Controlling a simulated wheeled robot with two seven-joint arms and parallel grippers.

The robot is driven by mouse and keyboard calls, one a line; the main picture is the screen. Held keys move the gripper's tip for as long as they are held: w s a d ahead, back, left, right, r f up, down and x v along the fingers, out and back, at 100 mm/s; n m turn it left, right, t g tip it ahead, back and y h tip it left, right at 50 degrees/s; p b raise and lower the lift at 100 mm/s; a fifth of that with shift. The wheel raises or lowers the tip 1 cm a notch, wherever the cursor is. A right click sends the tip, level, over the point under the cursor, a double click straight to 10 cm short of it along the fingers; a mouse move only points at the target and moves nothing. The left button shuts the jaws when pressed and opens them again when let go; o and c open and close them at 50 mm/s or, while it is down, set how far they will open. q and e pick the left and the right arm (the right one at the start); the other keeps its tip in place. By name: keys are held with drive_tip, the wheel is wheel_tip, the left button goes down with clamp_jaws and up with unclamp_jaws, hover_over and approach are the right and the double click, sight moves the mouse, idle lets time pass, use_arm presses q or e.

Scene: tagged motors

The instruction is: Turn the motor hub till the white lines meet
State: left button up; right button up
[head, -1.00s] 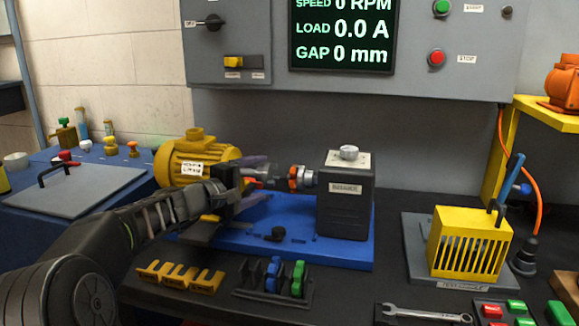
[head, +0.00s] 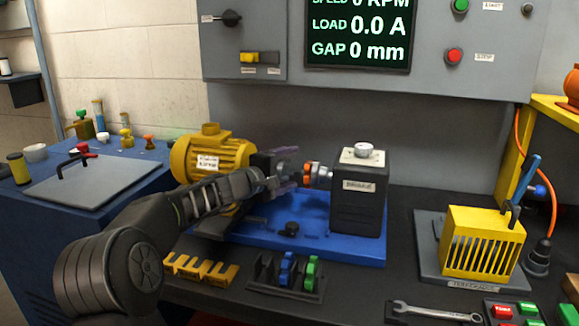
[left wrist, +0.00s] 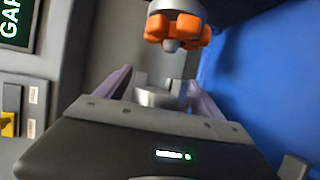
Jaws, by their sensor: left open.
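The yellow motor (head: 208,160) sits on the blue base plate (head: 330,245) in the head view. Its silver hub (left wrist: 158,97) shows in the left wrist view, between the purple fingers of my left gripper (head: 288,170). The gripper is open around the hub, with gaps seen beside it. An orange coupling piece (head: 308,172) faces the hub from the shaft of the dark brake box (head: 360,200); it also shows in the left wrist view (left wrist: 178,31). I cannot make out the white lines in either view. My right gripper is not in view.
A control panel (head: 270,100) with a screen stands behind. In front are yellow holders (head: 200,268), a rack with blue and green clips (head: 285,275) and a wrench (head: 435,313). A yellow slotted box (head: 480,243) stands at right.

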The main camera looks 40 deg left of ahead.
use_arm(q)
drive_tip(key=shift+w, duration=0.15)
drive_tip(key=shift+c, duration=0.4)
drive_tip(key=c, duration=1.3)
drive_tip(key=g+p, duration=0.1)
drive_tip(key=p, duration=0.5)
drive_tip(key=g+p, duration=0.1)
drive_tip(key=p, duration=0.5)
drive_tip(key=n+g+p, duration=0.1)
drive_tip(key=g+p, duration=0.1)
drive_tip(key=p, duration=0.5)
drive_tip(key=shift+d+r+h, duration=0.15)
drive_tip(key=shift+r+h, duration=0.15)
drive_tip(key=shift+h, duration=0.1)
drive_tip(key=g+p, duration=0.1)
drive_tip(key=p, duration=0.1)
drive_tip(key=f+g+p, duration=0.1)
drive_tip(key=p, duration=0.2)
drive_tip(key=n+g+p, duration=0.1)
drive_tip(key=p, duration=0.2)
drive_tip(key=shift+s+f+g, duration=0.3)
drive_tip(key=shift+s+f, duration=0.1)
drive_tip(key=shift+s+d+f+g+h+p, duration=0.1)
drive_tip(key=shift+f+g+h+p, duration=0.3)
drive_tip(key=shift+g, duration=0.3)
drive_tip(key=shift+s+n+g, duration=0.2)
drive_tip(key=shift+n+g, duration=0.2)
drive_tip(key=shift+g, duration=0.2)
drive_tip(key=shift+f, duration=0.1)
